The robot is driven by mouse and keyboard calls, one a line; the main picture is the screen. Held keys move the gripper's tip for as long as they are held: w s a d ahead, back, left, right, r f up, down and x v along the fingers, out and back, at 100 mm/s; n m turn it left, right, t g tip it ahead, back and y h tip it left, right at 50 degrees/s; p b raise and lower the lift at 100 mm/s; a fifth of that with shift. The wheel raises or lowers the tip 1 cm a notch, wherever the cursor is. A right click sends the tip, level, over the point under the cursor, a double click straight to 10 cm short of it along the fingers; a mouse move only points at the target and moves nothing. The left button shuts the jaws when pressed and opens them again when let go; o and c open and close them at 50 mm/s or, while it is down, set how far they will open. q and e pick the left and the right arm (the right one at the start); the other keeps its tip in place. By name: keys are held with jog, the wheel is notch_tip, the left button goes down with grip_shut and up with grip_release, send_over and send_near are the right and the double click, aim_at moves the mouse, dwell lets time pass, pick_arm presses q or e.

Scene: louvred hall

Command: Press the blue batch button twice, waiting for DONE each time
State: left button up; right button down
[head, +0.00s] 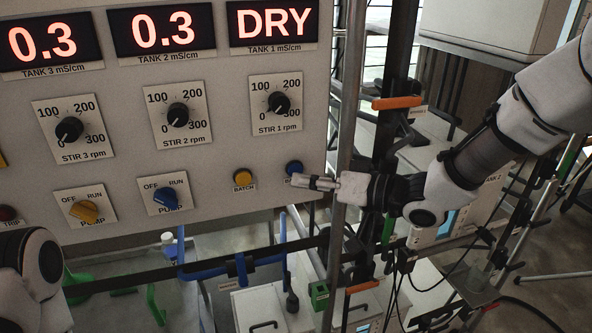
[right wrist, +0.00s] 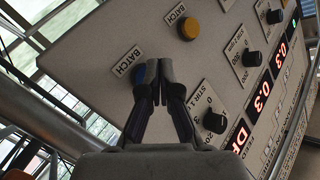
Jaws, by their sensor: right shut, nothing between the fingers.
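The blue batch button (head: 294,168) sits at the lower right of the grey panel (head: 215,130), its label partly covered by my right gripper. My right gripper (head: 312,183) is shut and empty, its fingertips just below and right of the button. In the right wrist view the closed fingertips (right wrist: 159,66) overlap the right side of the blue button (right wrist: 140,74). I cannot tell whether they touch it. The displays read 0.3 for tank 3, 0.3 for tank 2 and DRY for tank 1 (head: 273,22). My left gripper is out of view.
A yellow batch button (head: 243,178) is left of the blue one. Orange (head: 84,211) and blue (head: 166,196) pump switches and stir knobs (head: 278,103) share the panel. A metal post (head: 346,130) stands at its right edge, close to my right gripper.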

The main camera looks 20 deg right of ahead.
jog(key=shift+w, duration=0.35)
jog(key=shift+w+p, duration=0.4)
jog(key=shift+p, duration=0.1)
dwell(0.5)
jog(key=shift+s, duration=0.85)
jog(key=s, duration=0.5)
dwell(0.5)
